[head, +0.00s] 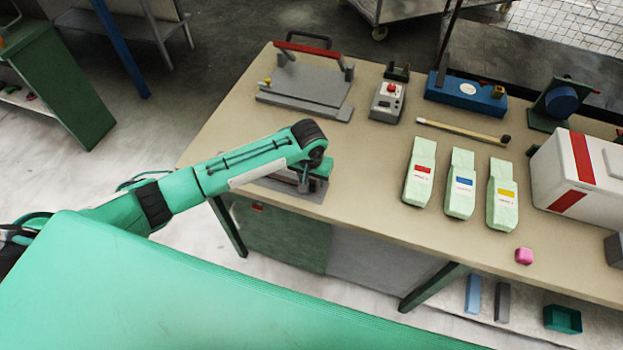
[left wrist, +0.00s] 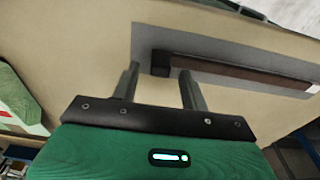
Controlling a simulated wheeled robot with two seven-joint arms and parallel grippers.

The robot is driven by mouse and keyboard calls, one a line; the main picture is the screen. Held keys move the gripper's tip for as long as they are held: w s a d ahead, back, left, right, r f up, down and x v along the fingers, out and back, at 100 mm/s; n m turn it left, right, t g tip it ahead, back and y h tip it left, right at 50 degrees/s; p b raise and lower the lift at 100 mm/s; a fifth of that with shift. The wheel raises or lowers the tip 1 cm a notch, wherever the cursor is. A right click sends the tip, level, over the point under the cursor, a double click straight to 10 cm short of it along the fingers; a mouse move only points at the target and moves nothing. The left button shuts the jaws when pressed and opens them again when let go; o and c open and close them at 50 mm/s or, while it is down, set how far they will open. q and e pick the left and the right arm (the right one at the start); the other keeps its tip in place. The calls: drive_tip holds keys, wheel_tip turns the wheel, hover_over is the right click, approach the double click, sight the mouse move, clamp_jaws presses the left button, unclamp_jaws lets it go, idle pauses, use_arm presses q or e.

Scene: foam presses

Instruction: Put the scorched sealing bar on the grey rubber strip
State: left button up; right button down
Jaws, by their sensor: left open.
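The scorched sealing bar (left wrist: 235,72) is long and dark brown with a blockier dark end. It lies on the flat grey rubber strip (left wrist: 200,38), which rests on the tabletop. In the head view the strip (head: 305,207) lies near the front edge of the table, and my arm hides most of the bar. My left gripper (head: 304,185) is over the strip. In the left wrist view its two fingers (left wrist: 160,73) are apart with nothing held between them, close to the blocky end of the bar. My right gripper is not in view.
The table's middle is clear.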

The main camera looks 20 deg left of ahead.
use_arm(q)
wheel_tip(320, 180, up, 11)
drive_tip(key=s+b, duration=0.1)
drive_tip(key=b, duration=0.1)
drive_tip(key=shift+s, duration=0.2)
drive_tip(key=s+d+f+m+t+h, duration=0.1)
drive_tip(key=s+d+f, duration=0.15)
drive_tip(key=s, duration=0.35)
drive_tip(key=s+d+f+m+h, duration=0.1)
drive_tip(key=s+d+f+h, duration=0.1)
drive_tip(key=s+f, duration=0.35)
drive_tip(key=s+a+t+y, duration=0.1)
drive_tip(key=s+a, duration=0.4)
drive_tip(key=s, duration=0.3)
drive_tip(key=s+a+y, duration=0.2)
drive_tip(key=s+a, duration=0.4)
drive_tip(key=s, duration=0.3)
wheel_tip(320, 180, down, 31)
drive_tip(key=g+b, duration=0.1)
drive_tip(key=b, duration=0.1)
drive_tip(key=s+a+f+g+b, duration=0.1)
drive_tip(key=s+a+f, duration=0.2)
drive_tip(key=s+f, duration=1.6)
wheel_tip(320, 180, down, 3)
drive_tip(key=shift+s+a+f, duration=0.15)
